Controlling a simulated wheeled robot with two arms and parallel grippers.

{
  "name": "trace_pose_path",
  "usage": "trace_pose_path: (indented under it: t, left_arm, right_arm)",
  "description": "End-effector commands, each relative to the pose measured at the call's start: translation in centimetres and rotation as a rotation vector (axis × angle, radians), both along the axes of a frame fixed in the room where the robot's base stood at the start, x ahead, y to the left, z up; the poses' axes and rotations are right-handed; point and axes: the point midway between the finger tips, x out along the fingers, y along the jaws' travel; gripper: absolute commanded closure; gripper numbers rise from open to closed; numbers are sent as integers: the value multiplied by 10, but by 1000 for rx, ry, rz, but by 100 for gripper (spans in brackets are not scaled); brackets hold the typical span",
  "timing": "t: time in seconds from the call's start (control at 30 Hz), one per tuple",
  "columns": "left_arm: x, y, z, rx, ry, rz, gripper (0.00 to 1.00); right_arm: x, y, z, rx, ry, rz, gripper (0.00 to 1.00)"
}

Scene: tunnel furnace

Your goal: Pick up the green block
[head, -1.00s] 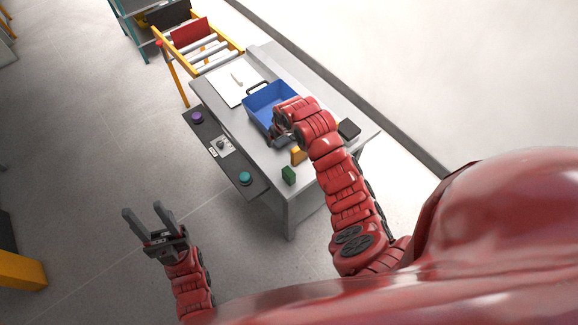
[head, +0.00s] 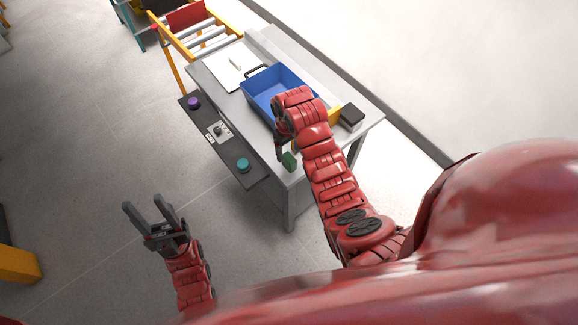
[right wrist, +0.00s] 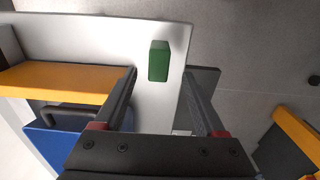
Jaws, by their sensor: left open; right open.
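The green block (head: 289,161) stands near the front end of the grey table in the head view. It also shows in the right wrist view (right wrist: 158,60), upright in the picture on the pale table top. My right gripper (head: 281,152) is open, close to the block in the head view and partly hidden by its own arm. In the right wrist view the block appears between and just beyond the open fingertips (right wrist: 160,74), with nothing held. My left gripper (head: 146,204) is open and empty, away from the table at lower left.
A blue bin (head: 258,87) stands on the table (head: 359,138), behind my right gripper. A black box (head: 352,117) is at the right edge. A yellow piece (right wrist: 60,78) lies left of the block in the wrist view. A button panel (head: 216,131) runs along the left edge.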

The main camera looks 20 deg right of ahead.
Motion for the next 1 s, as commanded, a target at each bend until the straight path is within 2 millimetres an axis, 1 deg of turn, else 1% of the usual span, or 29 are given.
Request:
trace_pose_path:
  t: [0.07,0.17,0.37,0.5,0.6,0.73,0.9,0.97,1.0]
  left_arm:
    - [0,0,-1,0,0,0,50]
    - [0,0,7,0,0,0,50]
    - [0,0,27,0,0,0,50]
    - [0,0,31,0,0,0,50]
    - [0,0,33,0,0,0,50]
    - [0,0,33,0,0,0,50]
    - [0,0,32,0,0,0,50]
    - [0,0,33,0,0,0,50]
    - [0,0,32,0,0,0,50]
  right_arm:
    - [0,0,-3,1,0,0,28]
    - [-1,0,-5,1,7,0,28]
    - [-2,-2,-27,-1,7,0,28]
    - [-2,-2,-43,0,5,0,28]
    - [-1,-2,-49,0,2,1,28]
    - [-1,-2,-54,0,0,1,28]
    - [-1,-2,-54,0,-1,1,28]
    - [-1,-2,-54,0,-1,1,36]
    - [0,-2,-53,0,-1,0,44]
